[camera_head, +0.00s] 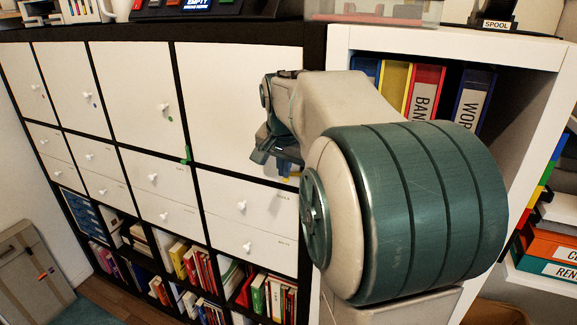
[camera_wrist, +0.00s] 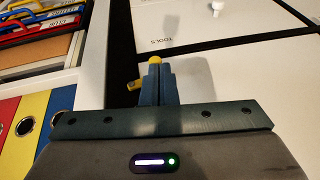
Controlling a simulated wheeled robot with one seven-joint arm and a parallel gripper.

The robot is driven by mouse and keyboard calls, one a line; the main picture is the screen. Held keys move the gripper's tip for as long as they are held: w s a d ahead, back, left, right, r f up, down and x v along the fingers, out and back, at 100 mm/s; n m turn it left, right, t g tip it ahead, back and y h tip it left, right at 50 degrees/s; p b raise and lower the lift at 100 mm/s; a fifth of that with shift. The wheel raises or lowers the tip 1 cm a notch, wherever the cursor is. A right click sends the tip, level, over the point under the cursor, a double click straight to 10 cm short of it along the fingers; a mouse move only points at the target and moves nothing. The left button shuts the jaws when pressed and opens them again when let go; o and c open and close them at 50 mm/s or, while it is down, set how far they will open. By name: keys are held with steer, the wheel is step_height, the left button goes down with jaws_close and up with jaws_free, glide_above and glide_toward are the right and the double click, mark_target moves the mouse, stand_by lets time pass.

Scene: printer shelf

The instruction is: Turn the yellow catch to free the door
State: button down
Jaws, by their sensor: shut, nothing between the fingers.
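The yellow catch (camera_wrist: 133,86) shows in the wrist view at the black frame strip, mostly hidden by my fingers. A round yellow end (camera_wrist: 154,60) shows just beyond the fingertips. In the head view only a small bit of the catch (camera_head: 286,171) shows under my gripper. My gripper (camera_wrist: 156,75) is shut and empty, its fingers together right at the catch; I cannot tell whether they touch it. In the head view my gripper (camera_head: 282,157) is at the lower right corner of the large white door (camera_head: 225,100), which looks closed.
White drawers with round knobs (camera_head: 241,206) lie below the door. A green catch (camera_head: 186,155) is at the door's lower left. A white open shelf with binders (camera_head: 424,92) stands to the right, behind my arm. Books (camera_head: 262,295) fill the bottom cubbies.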

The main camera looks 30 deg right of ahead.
steer(key=shift+r, duration=0.15)
steer(key=shift+r+p, duration=0.65)
steer(key=shift+r, duration=0.05)
steer(key=w+p+v, duration=0.2)
steer(key=v, duration=1.1)
steer(key=shift+a+r, duration=0.35)
steer(key=shift+r, duration=0.25)
